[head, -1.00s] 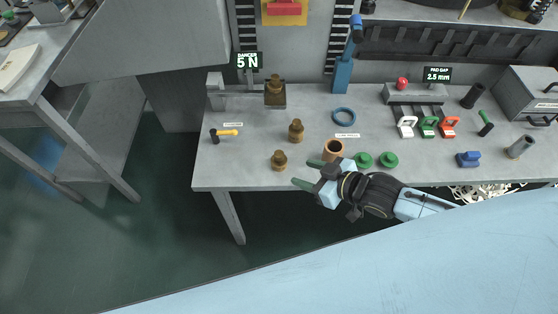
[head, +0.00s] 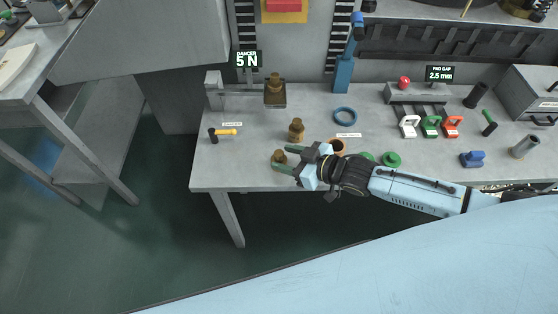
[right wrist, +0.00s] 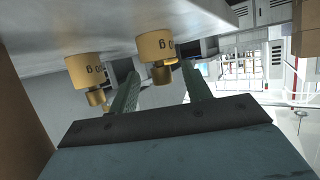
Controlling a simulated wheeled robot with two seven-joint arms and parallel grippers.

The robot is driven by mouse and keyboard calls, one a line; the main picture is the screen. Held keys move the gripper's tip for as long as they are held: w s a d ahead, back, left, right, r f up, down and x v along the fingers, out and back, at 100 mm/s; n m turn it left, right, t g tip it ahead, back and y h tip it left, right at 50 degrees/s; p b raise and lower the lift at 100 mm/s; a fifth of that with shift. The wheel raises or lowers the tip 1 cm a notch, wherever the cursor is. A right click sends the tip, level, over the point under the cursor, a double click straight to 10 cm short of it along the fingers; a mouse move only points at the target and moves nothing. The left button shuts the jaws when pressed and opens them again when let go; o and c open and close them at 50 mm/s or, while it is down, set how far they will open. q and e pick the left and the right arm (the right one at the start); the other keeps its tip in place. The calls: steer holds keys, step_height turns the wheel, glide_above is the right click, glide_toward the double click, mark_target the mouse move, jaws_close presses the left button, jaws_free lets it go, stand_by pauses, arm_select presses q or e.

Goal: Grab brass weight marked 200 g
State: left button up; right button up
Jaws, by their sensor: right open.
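Two loose brass weights stand on the bench in the head view: a front one (head: 278,158) near the front edge and another (head: 296,129) behind it. My right gripper (head: 284,158) is open, with its fingertips at the front weight, one on its far side and one on its near side. In the right wrist view, one weight (right wrist: 155,46) shows between the green fingers and the other (right wrist: 84,69) lies outside them to the left. Their marks are only partly readable, ending in "0 g", so I cannot tell which is 200 g. My left gripper is not in view.
A copper-coloured cup (head: 340,145) and green discs (head: 391,160) are close beside my right gripper and forearm. A small yellow-handled hammer (head: 226,132) lies at the left. The bench's front left is clear.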

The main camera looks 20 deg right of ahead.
mark_target(283, 158)
steer(key=b+x, duration=0.1)
steer(key=x, duration=0.3)
steer(key=shift+w+a, duration=0.2)
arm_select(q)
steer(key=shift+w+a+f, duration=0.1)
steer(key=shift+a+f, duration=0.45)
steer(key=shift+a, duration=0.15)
arm_select(e)
steer(key=shift+c, duration=0.3)
jaws_close()
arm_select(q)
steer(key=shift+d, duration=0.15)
arm_select(e)
steer(key=shift+s+f, duration=0.1)
